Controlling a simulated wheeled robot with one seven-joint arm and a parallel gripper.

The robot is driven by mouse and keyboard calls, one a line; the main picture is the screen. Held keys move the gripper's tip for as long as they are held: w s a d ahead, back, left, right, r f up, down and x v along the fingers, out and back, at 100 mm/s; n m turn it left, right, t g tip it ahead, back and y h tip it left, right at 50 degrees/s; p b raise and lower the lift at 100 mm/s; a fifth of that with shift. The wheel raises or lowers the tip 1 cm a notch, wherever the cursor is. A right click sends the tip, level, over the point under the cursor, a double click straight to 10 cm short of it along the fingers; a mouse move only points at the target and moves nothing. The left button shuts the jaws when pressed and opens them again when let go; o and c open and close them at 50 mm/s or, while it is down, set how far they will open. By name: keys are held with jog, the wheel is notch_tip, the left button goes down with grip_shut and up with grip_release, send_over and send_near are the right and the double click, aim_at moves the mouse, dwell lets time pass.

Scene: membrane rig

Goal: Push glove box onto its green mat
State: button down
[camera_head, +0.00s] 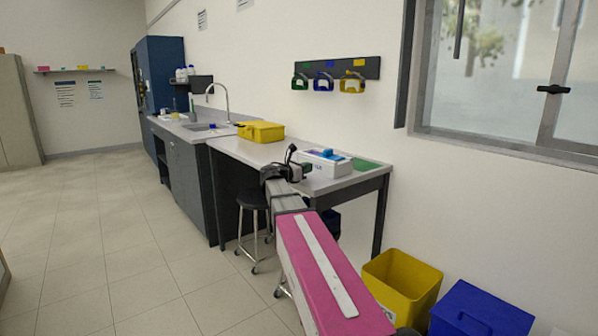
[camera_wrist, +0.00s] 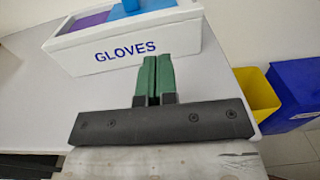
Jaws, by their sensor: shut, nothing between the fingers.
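The glove box (camera_head: 322,166) is white with blue on top and stands on the table. The green mat (camera_head: 366,164) lies just right of it, near the table's right end; I cannot tell whether the box overlaps its edge. In the wrist view the box (camera_wrist: 125,48) shows the word GLOVES and blue and purple contents. My gripper's green fingers (camera_wrist: 157,60) are shut and empty at the box's lettered side; I cannot tell whether they touch it. My gripper (camera_head: 307,169) is at the box's near side in the head view. The mat is not visible in the wrist view.
A yellow case (camera_head: 261,132) stands farther left on the table (camera_head: 237,152). A black stool (camera_head: 252,199) is by the table's front. A yellow bin (camera_head: 402,285) and a blue bin (camera_head: 482,309) stand on the floor at right. The tabletop between case and glove box is mostly clear.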

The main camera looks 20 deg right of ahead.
aim_at(324, 164)
jog(key=x, duration=0.6)
jog(key=shift+w+d, duration=0.1)
jog(key=shift+d, duration=0.2)
jog(key=x, duration=1.4)
jog(key=shift+w+d, duration=0.2)
jog(key=shift+d, duration=0.1)
jog(key=shift+s+a, duration=0.1)
jog(key=shift+a, duration=0.05)
jog(key=shift+a, duration=0.1)
